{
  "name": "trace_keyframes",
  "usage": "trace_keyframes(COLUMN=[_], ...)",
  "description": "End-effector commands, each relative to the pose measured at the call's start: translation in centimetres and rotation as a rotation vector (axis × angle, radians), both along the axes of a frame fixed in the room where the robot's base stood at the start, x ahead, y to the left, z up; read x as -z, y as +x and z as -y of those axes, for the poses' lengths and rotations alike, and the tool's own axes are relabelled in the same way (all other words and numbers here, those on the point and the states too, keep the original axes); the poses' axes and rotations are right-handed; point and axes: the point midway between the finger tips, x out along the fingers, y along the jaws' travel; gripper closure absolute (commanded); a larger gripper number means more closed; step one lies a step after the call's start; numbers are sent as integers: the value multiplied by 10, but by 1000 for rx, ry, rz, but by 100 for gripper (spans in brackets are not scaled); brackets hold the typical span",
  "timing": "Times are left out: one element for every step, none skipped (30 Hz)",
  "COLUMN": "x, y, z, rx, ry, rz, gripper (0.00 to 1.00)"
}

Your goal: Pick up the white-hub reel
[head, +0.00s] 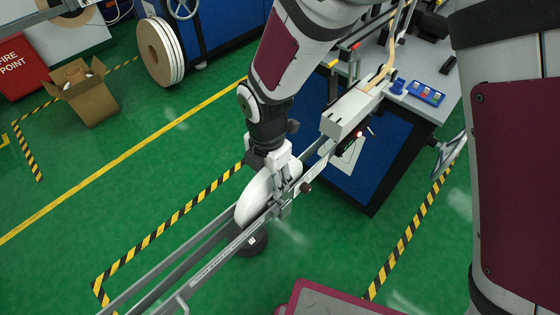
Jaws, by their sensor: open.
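A white rounded reel (254,197) sits edge-on at the metal rails in the middle of the head view. Its hub is turned out of sight, so I cannot tell the hub's colour. My gripper (272,172) is right above and against the reel's upper part in the picture, pointing down. It is open; whether its fingers touch the reel is hard to tell, since the wrist and the rails hide part of the contact.
Long grey rails (205,262) run from lower left to a bench (425,100) at upper right. A dark round base (253,243) shows under the rails. A cardboard box (88,95) and a large wooden-sided reel (158,52) stand at upper left.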

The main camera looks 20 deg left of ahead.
Motion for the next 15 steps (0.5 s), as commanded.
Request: trace_keyframes(x=[0,0,0,0,0,0,0,0,0,0,0,0,-1,-1,-1], y=[0,0,0,0,0,0,0,0,0,0,0,0,0,0,0], z=[0,0,0,0,0,0,0,0,0,0,0,0,0,0,0], rx=[0,0,0,0,0,0,0,0,0,0,0,0,0,0,0], ry=[0,0,0,0,0,0,0,0,0,0,0,0,1,1,1], rz=[0,0,0,0,0,0,0,0,0,0,0,0,0,0,0], gripper=[52,56,65,72,79,88,95,100,100,100,100,100,100,100,100])
